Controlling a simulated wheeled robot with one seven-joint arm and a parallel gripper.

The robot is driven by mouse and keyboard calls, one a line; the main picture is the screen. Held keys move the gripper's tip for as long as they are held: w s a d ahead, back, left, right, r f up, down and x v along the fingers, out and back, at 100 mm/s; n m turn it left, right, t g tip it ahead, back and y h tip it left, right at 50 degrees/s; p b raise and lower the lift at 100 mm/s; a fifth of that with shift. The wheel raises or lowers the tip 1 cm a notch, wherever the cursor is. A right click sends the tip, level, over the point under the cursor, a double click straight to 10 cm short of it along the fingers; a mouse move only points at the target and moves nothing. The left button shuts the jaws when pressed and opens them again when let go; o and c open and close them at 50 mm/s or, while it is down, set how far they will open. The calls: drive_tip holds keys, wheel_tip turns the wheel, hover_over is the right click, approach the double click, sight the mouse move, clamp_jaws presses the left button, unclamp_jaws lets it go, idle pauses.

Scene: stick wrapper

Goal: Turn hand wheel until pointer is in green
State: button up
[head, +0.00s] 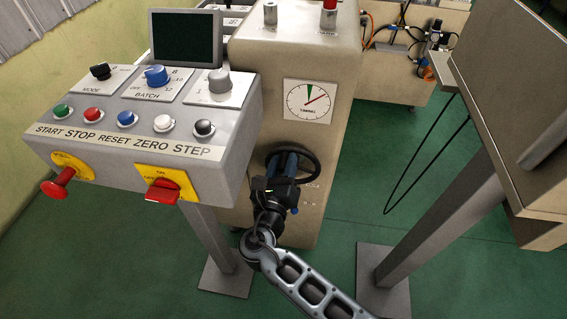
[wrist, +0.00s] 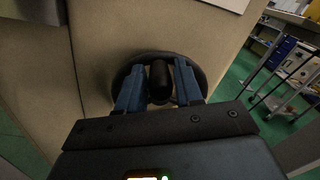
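The dial (head: 307,100) on the machine's front has a white face, with a narrow green sector near the top. Its red pointer points to the upper right, clockwise of the green. The black hand wheel (head: 316,164) is below the dial and also shows in the wrist view (wrist: 204,82). My gripper (head: 283,163) is at the wheel's left part. In the wrist view its blue fingers (wrist: 160,68) stand on either side of the wheel's black handle (wrist: 160,82), with small gaps visible. The head view does not show the handle clearly.
A control panel (head: 130,150) with buttons, knobs and a red switch (head: 163,191) stands left of my arm. A grey post (head: 440,220) and a beige box (head: 520,150) stand to the right. Green floor lies open between the machine and post.

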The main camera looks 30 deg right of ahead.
drive_tip(key=shift+o, duration=1.2)
drive_tip(key=v, duration=0.7)
drive_tip(key=shift+s+a, duration=0.25)
drive_tip(key=shift+s, duration=0.05)
drive_tip(key=shift+c, duration=0.2)
